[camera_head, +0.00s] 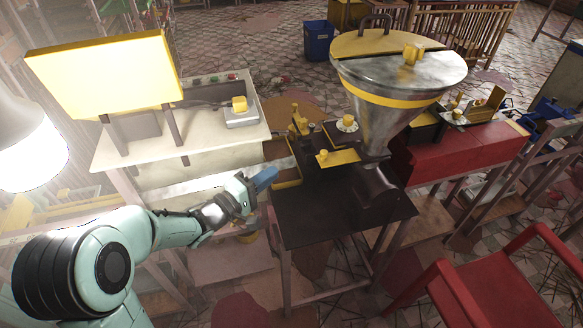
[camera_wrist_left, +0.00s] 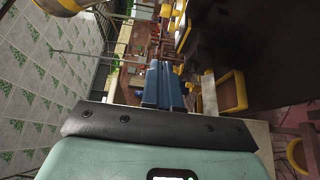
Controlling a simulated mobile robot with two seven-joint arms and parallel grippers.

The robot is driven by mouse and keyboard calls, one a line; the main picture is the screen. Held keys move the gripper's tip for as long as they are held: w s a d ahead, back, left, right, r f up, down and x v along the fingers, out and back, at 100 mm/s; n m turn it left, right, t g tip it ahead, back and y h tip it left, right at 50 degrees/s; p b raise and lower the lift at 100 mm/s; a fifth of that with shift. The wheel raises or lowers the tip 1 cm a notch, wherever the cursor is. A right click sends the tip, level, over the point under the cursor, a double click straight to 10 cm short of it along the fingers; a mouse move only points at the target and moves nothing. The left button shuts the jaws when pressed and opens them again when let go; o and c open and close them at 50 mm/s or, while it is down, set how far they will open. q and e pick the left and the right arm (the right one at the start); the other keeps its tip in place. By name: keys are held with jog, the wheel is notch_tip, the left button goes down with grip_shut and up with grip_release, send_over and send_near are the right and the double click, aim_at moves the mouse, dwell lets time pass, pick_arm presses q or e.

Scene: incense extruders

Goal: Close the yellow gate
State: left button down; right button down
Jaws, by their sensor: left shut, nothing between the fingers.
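A flat yellow plate (camera_head: 345,157) with a small yellow knob on its left end sticks out to the left at the foot of the metal hopper (camera_head: 392,85); it looks like the yellow gate. Its right end is hidden behind the hopper's cone. My left gripper (camera_head: 267,179) has blue fingers, shut and empty, by the left edge of the dark table. It is to the left of the plate and apart from it. The shut fingers also show in the left wrist view (camera_wrist_left: 165,86). My right gripper is not in view.
A yellow-rimmed tray (camera_head: 287,183) lies just right of my left gripper. Small yellow-knobbed parts (camera_head: 298,121) stand behind the plate. A cream bench (camera_head: 205,132) with a yellow panel (camera_head: 108,75) stands at left. The dark table's front (camera_head: 310,215) is clear.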

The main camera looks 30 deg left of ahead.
aim_at(329, 162)
pick_arm(q)
jog(key=w+d, duration=0.5)
jog(key=w, duration=0.6)
jog(key=shift+w, duration=0.1)
jog(key=w+d+b, duration=0.1)
jog(key=w+d, duration=0.2)
jog(key=w, duration=0.1)
jog(key=shift+d, duration=0.25)
jog(key=shift+r, duration=0.1)
jog(key=shift+d, duration=0.15)
